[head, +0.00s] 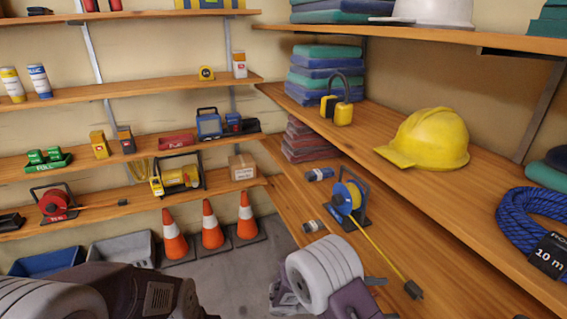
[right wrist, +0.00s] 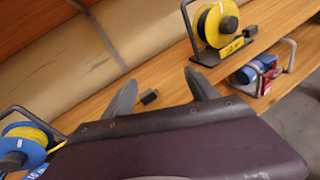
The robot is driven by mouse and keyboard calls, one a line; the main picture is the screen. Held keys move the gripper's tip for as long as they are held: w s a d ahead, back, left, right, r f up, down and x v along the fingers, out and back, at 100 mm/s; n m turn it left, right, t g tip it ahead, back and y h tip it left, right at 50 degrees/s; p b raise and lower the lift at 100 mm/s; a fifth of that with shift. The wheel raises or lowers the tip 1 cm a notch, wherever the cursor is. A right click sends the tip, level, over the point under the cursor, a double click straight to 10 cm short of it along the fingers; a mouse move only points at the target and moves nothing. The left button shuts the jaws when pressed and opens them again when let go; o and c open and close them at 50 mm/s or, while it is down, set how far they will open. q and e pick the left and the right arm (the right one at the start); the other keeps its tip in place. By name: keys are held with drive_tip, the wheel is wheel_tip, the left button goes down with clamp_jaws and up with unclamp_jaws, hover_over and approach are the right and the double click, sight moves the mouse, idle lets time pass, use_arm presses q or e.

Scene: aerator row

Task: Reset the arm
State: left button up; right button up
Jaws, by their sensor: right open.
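My right gripper (right wrist: 162,90) is open and empty in the right wrist view, its two grey fingers apart over a wooden shelf. A small dark plug (right wrist: 149,97) lies on the shelf beyond the gap, apart from the fingers. In the head view my right arm comes up from the bottom centre, in front of the lower right shelf, and its fingers are only partly visible. My left arm fills the lower left corner of the head view, and its fingers do not show.
A blue cable reel (head: 347,197) stands on the lower right shelf (head: 455,270), its yellow cable running to a black plug (head: 413,290). A yellow hard hat (head: 430,140) and blue rope (head: 535,225) are above. Orange cones (head: 211,226) stand on the floor (head: 245,280).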

drive_tip(key=s+d+r+m+g+y+p, duration=0.45)
drive_tip(key=s+d+r+m+y, duration=0.2)
drive_tip(key=s, duration=0.25)
drive_tip(key=s+a+m+y+p, duration=0.2)
drive_tip(key=s+a+m+y, duration=0.2)
drive_tip(key=s+m+y, duration=0.1)
drive_tip(key=w+a+f+m+t+y, duration=0.3)
drive_tip(key=w+a+m+t+y, duration=0.2)
drive_tip(key=a, duration=0.3)
drive_tip(key=shift+a+f, duration=0.2)
drive_tip(key=shift+a, duration=0.05)
drive_tip(key=shift+s, duration=0.15)
